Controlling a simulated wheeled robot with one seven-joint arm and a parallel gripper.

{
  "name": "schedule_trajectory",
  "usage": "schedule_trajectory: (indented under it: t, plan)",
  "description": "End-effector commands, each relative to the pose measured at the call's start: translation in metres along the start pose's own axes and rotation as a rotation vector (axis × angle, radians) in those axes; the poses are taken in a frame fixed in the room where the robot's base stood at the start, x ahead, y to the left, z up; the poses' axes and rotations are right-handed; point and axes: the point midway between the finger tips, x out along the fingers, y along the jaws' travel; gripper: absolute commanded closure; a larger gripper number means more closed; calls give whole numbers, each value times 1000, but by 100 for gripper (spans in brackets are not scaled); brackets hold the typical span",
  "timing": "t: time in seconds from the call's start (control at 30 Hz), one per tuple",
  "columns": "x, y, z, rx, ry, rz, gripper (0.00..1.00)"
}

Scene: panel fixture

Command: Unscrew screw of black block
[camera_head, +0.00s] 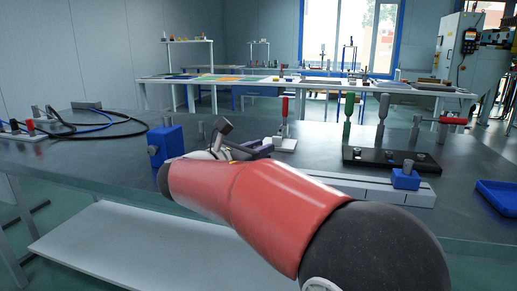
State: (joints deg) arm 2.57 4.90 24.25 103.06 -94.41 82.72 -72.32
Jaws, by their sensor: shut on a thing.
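My red arm reaches from the lower right to the workbench, and its forearm blocks the view of what lies behind it. Only small parts near my gripper (222,140) show above the forearm, including a tilted dark grey piece. The fingertips and anything between them are hidden. A long black block (425,167) lies on the right of the bench, with upright tools standing in it. I cannot make out a screw on it. A small dark and purple object (260,147) shows just right of my wrist, partly hidden.
A blue block (168,141) with a side screw stands left of my wrist. Another blue block (405,179) with a top screw sits on a pale rail (375,187). A blue tray (496,196) lies far right. Cables (110,124) lie at the left. Bare bench shows front left.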

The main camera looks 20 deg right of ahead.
Motion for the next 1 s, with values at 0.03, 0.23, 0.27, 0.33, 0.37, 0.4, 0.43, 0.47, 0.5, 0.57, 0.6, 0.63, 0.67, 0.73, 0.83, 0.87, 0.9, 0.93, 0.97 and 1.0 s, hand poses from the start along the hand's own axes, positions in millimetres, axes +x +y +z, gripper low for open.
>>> schedule_trajectory:
  t: [0.03, 0.23, 0.27, 0.33, 0.37, 0.4, 0.43, 0.47, 0.5, 0.57, 0.6, 0.63, 0.67, 0.73, 0.83, 0.87, 0.9, 0.93, 0.97, 1.0]
  plan:
    - [0, 0, 0, 0, 0, 4, 99]
    - [0, -1, 0, 1, -1, 53, 99]
    - [0, -1, 0, 1, -2, 67, 99]
    - [0, -1, 0, 1, -2, 105, 99]
    - [0, -2, 0, 1, -3, 123, 99]
    - [0, -2, -1, 1, -2, 151, 99]
    - [0, -2, -1, 1, -2, 174, 99]
    - [-1, -2, -1, 1, -3, 199, 99]
    - [0, -2, -1, 0, -3, 233, 99]
    - [0, -2, -2, 1, -2, 286, 99]
    - [0, -3, -2, 1, -3, 323, 99]
    - [0, -3, -2, 2, -4, 351, 99]
    - [0, -3, -3, 2, -3, 380, 99]
    - [0, -3, -4, 2, -3, 446, 99]
    - [0, -3, -5, 3, -4, 538, 99]
    - [0, -3, -5, 4, -4, 565, 99]
    - [0, -3, -6, 3, -4, 600, 99]
    - [1, -3, -6, 3, -4, 626, 99]
    - [0, -2, -6, 3, -3, 652, 99]
    - [1, -3, -6, 3, -4, 682, 99]
